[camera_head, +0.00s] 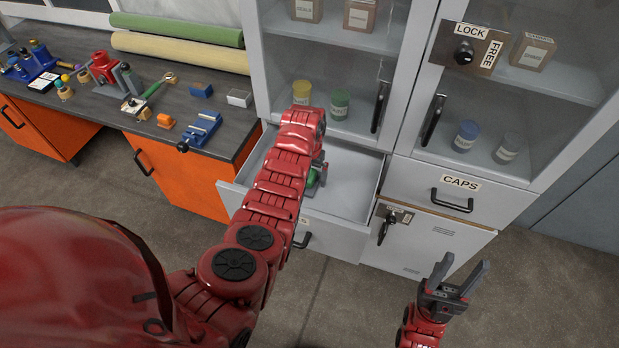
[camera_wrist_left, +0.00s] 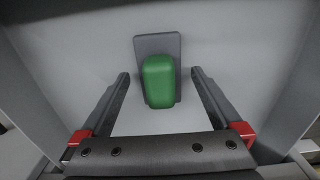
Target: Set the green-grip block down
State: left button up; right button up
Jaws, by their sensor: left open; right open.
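The green-grip block (camera_wrist_left: 158,82), a grey plate with a rounded green grip, is inside the open drawer (camera_head: 352,186). It appears to lie on the drawer floor. In the head view only a bit of its green (camera_head: 311,178) shows beside my left gripper (camera_head: 318,172), which mostly hides it. In the left wrist view my left gripper (camera_wrist_left: 160,75) is open, with one finger on each side of the green grip and a gap on both sides. My right gripper (camera_head: 466,262) is open and empty, in front of the cabinet at the lower right.
The drawer belongs to a grey cabinet with glass doors (camera_head: 340,60) holding jars and boxes. A shut drawer labelled CAPS (camera_head: 461,183) is to the right. At left, a workbench (camera_head: 95,110) carries a blue clamp (camera_head: 203,130) and other tools. The drawer's right part is clear.

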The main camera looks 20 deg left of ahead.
aim_at(310, 174)
pick_arm(q)
notch_tip(310, 174, up, 5)
jog(key=shift+w+r+b, duration=0.1)
jog(key=shift+b, duration=0.9)
notch_tip(310, 174, up, 6)
jog(key=p, duration=0.2)
jog(key=shift+r, duration=0.2)
